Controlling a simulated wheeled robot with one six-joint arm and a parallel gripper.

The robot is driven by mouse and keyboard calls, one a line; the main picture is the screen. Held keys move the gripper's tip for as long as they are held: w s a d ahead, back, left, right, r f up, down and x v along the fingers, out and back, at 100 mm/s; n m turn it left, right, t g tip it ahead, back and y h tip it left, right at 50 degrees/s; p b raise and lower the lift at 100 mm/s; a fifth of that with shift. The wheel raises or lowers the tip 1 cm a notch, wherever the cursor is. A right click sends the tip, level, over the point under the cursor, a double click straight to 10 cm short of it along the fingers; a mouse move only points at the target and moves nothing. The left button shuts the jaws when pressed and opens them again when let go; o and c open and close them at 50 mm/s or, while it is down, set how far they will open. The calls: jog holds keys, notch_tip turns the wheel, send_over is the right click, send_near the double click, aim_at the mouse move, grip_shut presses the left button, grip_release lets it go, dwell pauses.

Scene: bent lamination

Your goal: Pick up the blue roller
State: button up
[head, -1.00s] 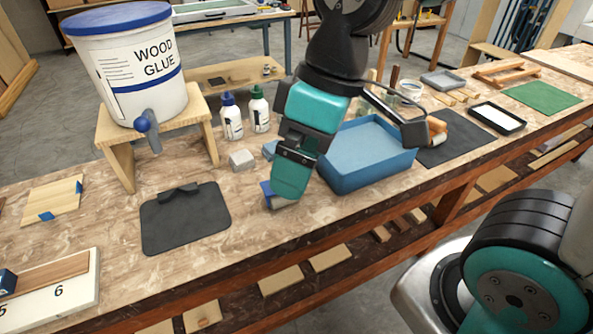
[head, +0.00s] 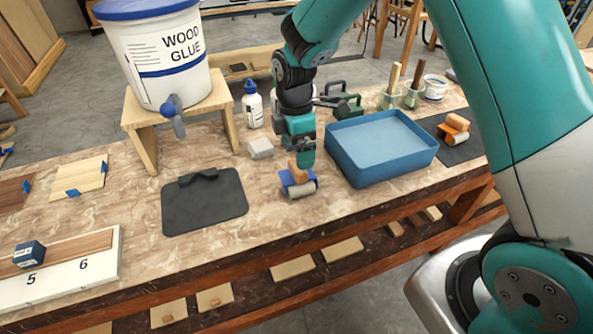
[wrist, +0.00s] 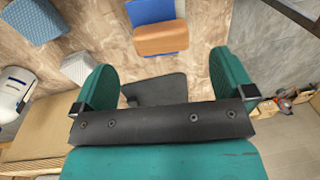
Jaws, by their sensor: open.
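The blue roller (head: 290,187) stands on the bench top between the dark mat and the blue tray, with its wooden handle up and a pale cylinder at its front. My gripper (head: 303,158) is just above and behind it, close to the handle; the head view does not show whether they touch. In the wrist view my gripper (wrist: 165,75) has its two teal fingers wide apart with nothing between them. There the roller's wooden handle (wrist: 161,38) and blue body (wrist: 152,11) lie at the top, beyond the fingertips.
A blue tray (head: 347,172) stands close on the right, with an orange roller (head: 454,128) past it. A grey block (head: 260,148) and a glue bottle (head: 252,106) are behind left. A dark mat (head: 205,207) lies left, near the wooden stand (head: 146,150) under the glue bucket (head: 150,60).

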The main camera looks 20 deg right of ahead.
aim_at(298, 176)
jog(key=f, duration=0.3)
jog(key=f+p, duration=0.1)
jog(key=f, duration=0.2)
jog(key=s+f, duration=0.1)
jog(key=f, duration=0.1)
jog(key=shift+f+p, duration=0.4)
jog(key=c, duration=1)
jog(key=shift+c, duration=0.2)
jog(key=shift+r, duration=0.15)
notch_tip(298, 176, up, 20)
jog(key=b, duration=0.2)
